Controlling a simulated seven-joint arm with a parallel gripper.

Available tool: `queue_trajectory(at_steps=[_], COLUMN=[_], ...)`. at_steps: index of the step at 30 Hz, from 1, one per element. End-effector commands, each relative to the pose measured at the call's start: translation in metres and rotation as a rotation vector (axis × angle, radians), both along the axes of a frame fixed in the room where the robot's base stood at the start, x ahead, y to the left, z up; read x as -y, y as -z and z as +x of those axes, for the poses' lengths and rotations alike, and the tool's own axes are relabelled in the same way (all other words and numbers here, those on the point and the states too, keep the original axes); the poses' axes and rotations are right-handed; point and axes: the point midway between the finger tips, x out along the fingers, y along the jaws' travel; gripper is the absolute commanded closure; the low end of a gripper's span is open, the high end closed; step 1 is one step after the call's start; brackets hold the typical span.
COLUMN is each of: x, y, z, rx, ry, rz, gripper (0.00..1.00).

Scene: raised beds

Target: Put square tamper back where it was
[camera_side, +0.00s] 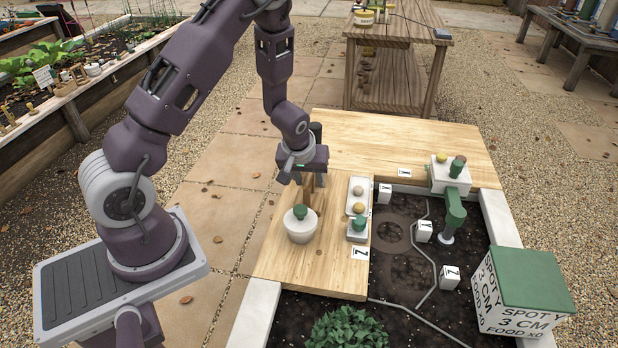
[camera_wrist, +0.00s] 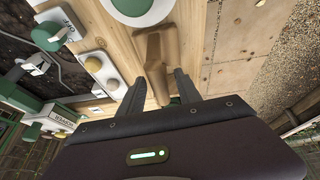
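The square tamper appears to be the brown wooden piece (camera_side: 307,188) standing on the light wooden board (camera_side: 335,240). It also shows in the wrist view (camera_wrist: 154,52), with a wider end and a narrower handle. My gripper (camera_side: 307,180) is over it, pointing down, with a finger on each side of the handle. In the wrist view the fingers (camera_wrist: 163,80) are spread, with the wood between them. I see no firm grip on it. The tamper's lower part is partly hidden in the side view.
A white pot with a green knob (camera_side: 301,226) stands close in front of the tamper. A white tray (camera_side: 359,196) with round knobs is to the right.

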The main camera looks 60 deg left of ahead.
Motion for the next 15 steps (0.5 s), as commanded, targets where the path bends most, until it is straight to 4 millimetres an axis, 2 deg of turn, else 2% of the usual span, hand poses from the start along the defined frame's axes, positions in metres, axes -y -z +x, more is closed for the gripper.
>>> queue_trajectory(at_steps=[5,8,15], x=[0.000,0.002,0.016], y=[-0.001,-0.010,-0.064], z=[0.000,-0.001,-0.020], rx=[0.000,0.003,0.006], ry=[0.000,0.001,0.002], rz=[0.000,0.001,0.000], gripper=[0.59,0.59,0.59])
